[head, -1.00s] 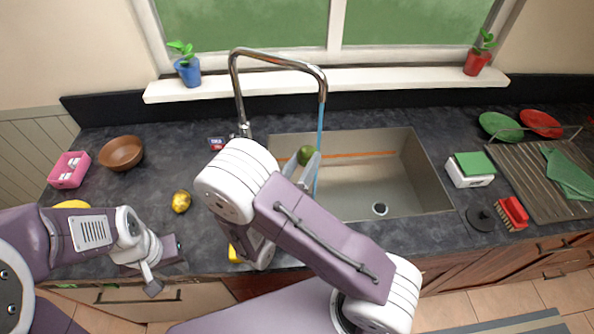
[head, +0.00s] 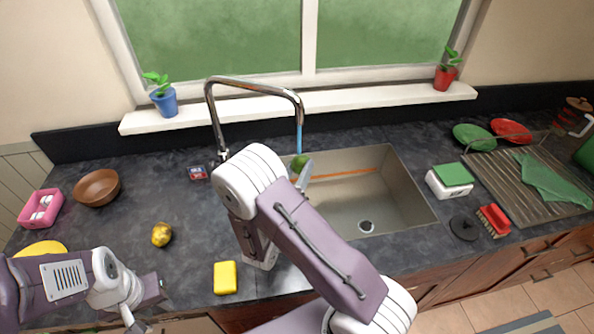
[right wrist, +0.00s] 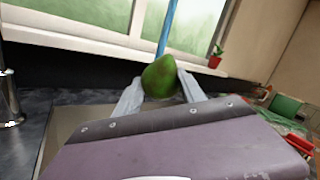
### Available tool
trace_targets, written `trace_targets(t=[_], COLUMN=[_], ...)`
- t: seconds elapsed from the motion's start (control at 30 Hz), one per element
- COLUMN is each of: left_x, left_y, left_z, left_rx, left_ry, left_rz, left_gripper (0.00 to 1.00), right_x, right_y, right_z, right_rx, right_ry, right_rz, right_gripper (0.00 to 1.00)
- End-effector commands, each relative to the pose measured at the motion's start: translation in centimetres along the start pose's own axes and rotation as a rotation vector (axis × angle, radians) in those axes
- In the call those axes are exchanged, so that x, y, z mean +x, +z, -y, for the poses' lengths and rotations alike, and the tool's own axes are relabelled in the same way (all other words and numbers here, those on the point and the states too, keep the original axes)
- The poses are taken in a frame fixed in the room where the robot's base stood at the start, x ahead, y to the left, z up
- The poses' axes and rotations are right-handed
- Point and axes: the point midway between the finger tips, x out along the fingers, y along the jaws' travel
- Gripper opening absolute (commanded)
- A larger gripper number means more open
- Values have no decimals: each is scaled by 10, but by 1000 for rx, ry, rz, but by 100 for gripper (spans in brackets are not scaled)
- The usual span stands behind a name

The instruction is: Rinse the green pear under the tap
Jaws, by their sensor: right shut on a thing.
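The green pear (head: 298,163) is held in my right gripper (head: 303,176) over the left part of the sink (head: 408,200). In the right wrist view the pear (right wrist: 160,78) sits between the two fingertips, and a blue water stream (right wrist: 168,25) comes down at or just behind its top; I cannot tell the exact contact. The chrome tap (head: 212,110) arches over the sink, with blue water (head: 299,120) running from its spout. My left gripper (head: 140,322) is low at the left front, partly cut off by the frame edge; its jaw opening is unclear.
A yellow sponge (head: 225,278) and a yellow fruit (head: 162,235) lie left of my right arm. A brown bowl (head: 97,187) and pink basket (head: 40,208) stand at the left. A white-green box (head: 450,181), red brush (head: 494,220) and drying rack (head: 520,180) are right of the sink.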

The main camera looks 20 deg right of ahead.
Motion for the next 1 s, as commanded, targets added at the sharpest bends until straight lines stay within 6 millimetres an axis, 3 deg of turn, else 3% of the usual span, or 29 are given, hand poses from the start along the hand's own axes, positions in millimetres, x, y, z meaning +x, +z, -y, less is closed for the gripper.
trace_targets(t=[1.0], left_x=[-2], left_y=[0], left_z=[0], left_rx=[0], left_ry=[0], left_rz=[0], left_gripper=[32], right_x=[-1], right_y=[-4], right_z=[10], right_rx=[0], right_ry=[-1], right_rz=[0], right_gripper=[0])
